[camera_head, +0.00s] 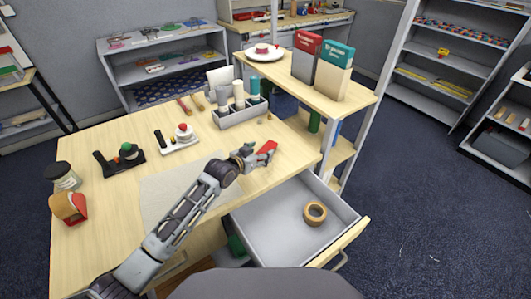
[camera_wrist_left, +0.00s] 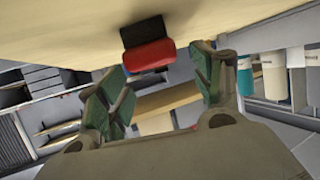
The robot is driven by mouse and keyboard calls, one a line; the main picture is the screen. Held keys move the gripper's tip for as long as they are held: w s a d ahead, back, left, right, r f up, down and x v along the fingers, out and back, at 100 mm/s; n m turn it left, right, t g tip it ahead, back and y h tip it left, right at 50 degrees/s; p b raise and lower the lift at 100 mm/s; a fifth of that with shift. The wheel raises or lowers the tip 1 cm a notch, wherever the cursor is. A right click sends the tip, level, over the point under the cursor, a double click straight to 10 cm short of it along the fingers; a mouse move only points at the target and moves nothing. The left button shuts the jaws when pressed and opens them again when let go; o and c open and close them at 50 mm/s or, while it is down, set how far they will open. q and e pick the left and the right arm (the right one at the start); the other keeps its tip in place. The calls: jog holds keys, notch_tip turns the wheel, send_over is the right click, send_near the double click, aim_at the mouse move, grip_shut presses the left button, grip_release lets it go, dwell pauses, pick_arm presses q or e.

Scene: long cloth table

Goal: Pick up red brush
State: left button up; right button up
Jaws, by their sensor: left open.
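The red brush (camera_head: 267,147) is a small red block near the table's right edge, just beyond my left gripper (camera_head: 254,157). In the left wrist view the brush (camera_wrist_left: 148,56) shows a red body with a black part, against the tabletop. My left gripper's two green-padded fingers (camera_wrist_left: 157,72) are spread apart. The brush appears ahead of the gap between them, and I see no grip on it. Whether a finger touches it I cannot tell. My right gripper is not in view.
An open drawer (camera_head: 268,226) with a tape roll (camera_head: 315,213) juts out below the table edge. A grey caddy with bottles (camera_head: 240,116) stands behind the brush. A raised shelf with two boxes (camera_head: 306,60) is at right. The table's middle is mostly clear.

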aim_at(263, 152)
pick_arm(q)
jog(key=shift+x, duration=1.25)
jog(key=shift+c, duration=0.3)
jog(key=c, duration=1.1)
jog(key=shift+r, duration=5)
